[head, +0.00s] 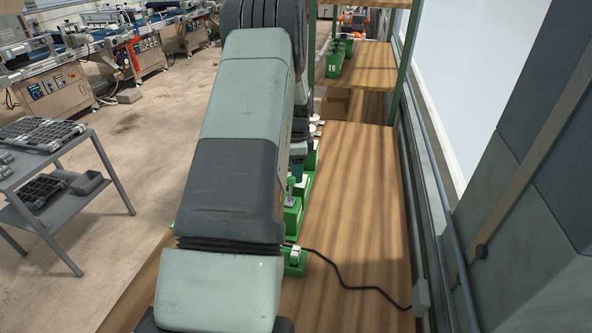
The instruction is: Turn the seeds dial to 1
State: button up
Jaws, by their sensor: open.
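The green tray seeder (293,221) stands on the wooden bench, mostly hidden behind my arm. Only parts of its green frame along the right side of my arm show, with a small upright green fitting on top. A green end piece with a white part (295,257) shows near the front, where a black cable leaves it. I cannot make out the seeds dial or its setting. My gripper is hidden behind my arm, so its place relative to the dial does not show.
The wooden bench (352,215) is clear to the right, except for the black cable running to a grey box (421,296). A shelf with green posts (407,50) stands at the back. A grey cart with black trays (45,190) stands left.

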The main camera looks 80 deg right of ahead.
jog(key=shift+f, duration=0.4)
jog(key=shift+c, duration=0.5)
grip_shut()
